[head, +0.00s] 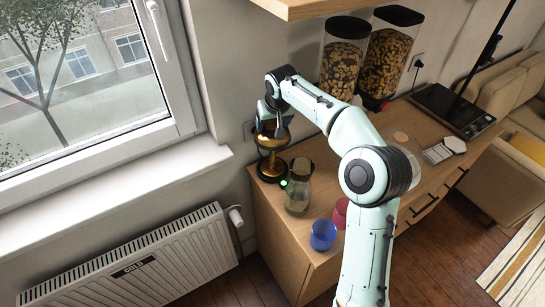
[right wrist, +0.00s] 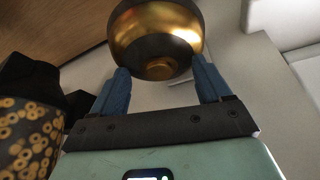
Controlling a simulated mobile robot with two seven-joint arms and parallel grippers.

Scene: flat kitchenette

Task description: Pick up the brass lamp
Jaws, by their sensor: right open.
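The brass lamp (head: 272,143) stands upright on the left end of the wooden counter, near the window wall. It has a golden upper part and a dark round base. My right gripper (head: 270,122) is at the top of the lamp, coming from above. In the right wrist view the lamp's rounded brass and black body (right wrist: 158,38) fills the space just beyond and between the blue fingers of the open right gripper (right wrist: 162,82). The fingers are apart, and I cannot tell whether either touches the lamp. My left gripper is not in view.
A glass carafe (head: 298,192) stands close to the lamp's right. A blue cup (head: 323,235) and a red cup (head: 340,214) are nearer the front. Cereal dispensers (head: 343,68) stand behind my right arm. A wooden shelf (head: 320,8) hangs above, and the window sill (head: 120,172) is left.

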